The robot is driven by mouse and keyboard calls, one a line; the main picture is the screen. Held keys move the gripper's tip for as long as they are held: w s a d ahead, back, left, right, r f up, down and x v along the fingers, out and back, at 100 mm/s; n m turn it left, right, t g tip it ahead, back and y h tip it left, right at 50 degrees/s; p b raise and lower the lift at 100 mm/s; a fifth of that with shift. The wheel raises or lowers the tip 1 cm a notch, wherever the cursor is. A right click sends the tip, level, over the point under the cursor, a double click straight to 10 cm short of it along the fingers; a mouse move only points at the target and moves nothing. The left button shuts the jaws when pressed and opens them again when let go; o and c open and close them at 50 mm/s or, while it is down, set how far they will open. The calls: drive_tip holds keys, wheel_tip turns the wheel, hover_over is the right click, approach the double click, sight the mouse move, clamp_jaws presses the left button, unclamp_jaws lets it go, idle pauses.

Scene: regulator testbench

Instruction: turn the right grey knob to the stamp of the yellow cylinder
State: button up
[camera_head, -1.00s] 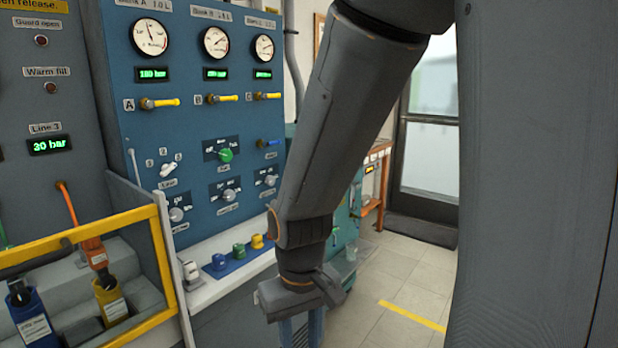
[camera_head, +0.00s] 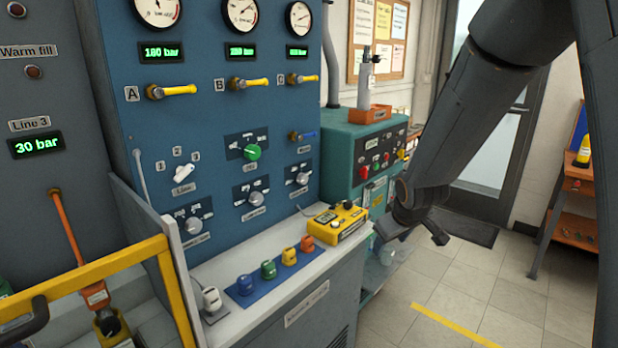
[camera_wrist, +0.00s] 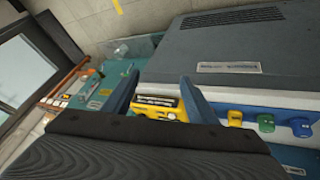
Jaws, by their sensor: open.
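The right grey knob (camera_head: 302,178) is on the blue panel, below the blue lever. Its scale is too small to read. Two more grey knobs, a middle one (camera_head: 253,200) and a left one (camera_head: 193,226), are lower to its left. A yellow cylinder with a dark top (camera_head: 583,150) stands on an orange bench at far right; no stamp is legible. My gripper (camera_head: 420,230) is open and empty, right of the panel and apart from the knobs. Its fingers also show in the wrist view (camera_wrist: 156,95).
A teal machine (camera_head: 350,150) stands right of the panel. A yellow rail (camera_head: 90,268) is at lower left.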

drive_tip(key=w+a+r+n+t+y+p, duration=0.1)
drive_tip(key=w+a+n+t+y, duration=0.15)
drive_tip(key=w+a, duration=0.45)
drive_tip(key=w+a+r+n+t+y+p, duration=0.1)
drive_tip(key=w+a+n+t, duration=0.15)
drive_tip(key=w, duration=0.75)
drive_tip(key=n+t+y+p, duration=0.1)
drive_tip(key=n+t+y, duration=0.1)
drive_tip(key=n+y, duration=0.4)
approach(304, 179)
drive_tip(key=a+n+h, duration=0.1)
drive_tip(key=shift+p+x, duration=0.7)
drive_tip(key=shift+x, duration=3.35)
drive_tip(key=shift+w+d+r, duration=0.15)
drive_tip(key=shift+r, duration=0.05)
drive_tip(key=c, duration=1.1)
